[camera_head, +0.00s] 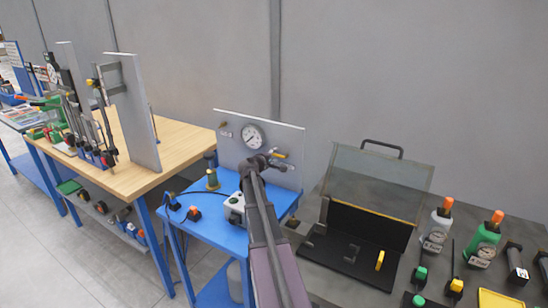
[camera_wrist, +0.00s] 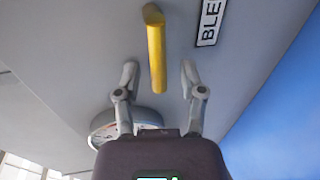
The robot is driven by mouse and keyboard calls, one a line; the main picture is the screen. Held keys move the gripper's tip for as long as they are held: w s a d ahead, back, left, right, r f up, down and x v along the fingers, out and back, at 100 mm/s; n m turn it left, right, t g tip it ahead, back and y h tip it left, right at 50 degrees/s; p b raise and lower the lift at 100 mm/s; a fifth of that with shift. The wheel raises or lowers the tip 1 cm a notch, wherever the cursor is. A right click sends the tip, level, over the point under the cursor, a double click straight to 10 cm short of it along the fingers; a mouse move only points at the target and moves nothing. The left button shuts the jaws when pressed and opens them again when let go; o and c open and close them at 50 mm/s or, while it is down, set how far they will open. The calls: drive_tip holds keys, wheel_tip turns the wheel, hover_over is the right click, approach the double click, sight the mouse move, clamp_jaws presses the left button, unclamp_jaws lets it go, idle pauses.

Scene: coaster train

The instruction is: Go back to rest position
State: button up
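My gripper (camera_wrist: 160,75) is open in the wrist view. Its two fingers are apart, with a yellow lever (camera_wrist: 156,55) in the gap between them, and neither finger appears to touch it. In the head view my arm reaches up to the grey panel (camera_head: 228,150) on the blue table. My gripper (camera_head: 272,162) is in front of the panel's right half, close to the yellow lever (camera_head: 280,154). The fingertips are too small there to make out clearly.
A gauge (camera_head: 252,136) is on the panel, left of my gripper. A blue table (camera_head: 215,222) carries a white box (camera_head: 235,208) beside my arm. A wooden bench (camera_head: 180,150) stands left. An open black case (camera_head: 350,255), bottles and small items lie right.

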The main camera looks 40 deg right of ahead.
idle(0.5)
drive_tip(key=s+a+f+m+g+y+p, duration=0.1)
drive_tip(key=s+a+f+m+g+y, duration=0.2)
drive_tip(key=s+a, duration=0.65)
drive_tip(key=s+a+f+m+g+y+p, duration=0.15)
drive_tip(key=s+a+m, duration=0.25)
drive_tip(key=s+a, duration=0.55)
drive_tip(key=a+f+n+y, duration=0.1)
drive_tip(key=a+f+y, duration=0.3)
drive_tip(key=a, duration=1.4)
drive_tip(key=w+a+f+n+y+b, duration=0.1)
drive_tip(key=a+f+y, duration=0.4)
drive_tip(key=a, duration=1.3)
drive_tip(key=shift+a+n+y, duration=0.25)
drive_tip(key=shift+n+y, duration=0.55)
drive_tip(key=shift+y, duration=0.05)
drive_tip(key=shift+w+a, duration=0.1)
drive_tip(key=shift+f, duration=0.1)
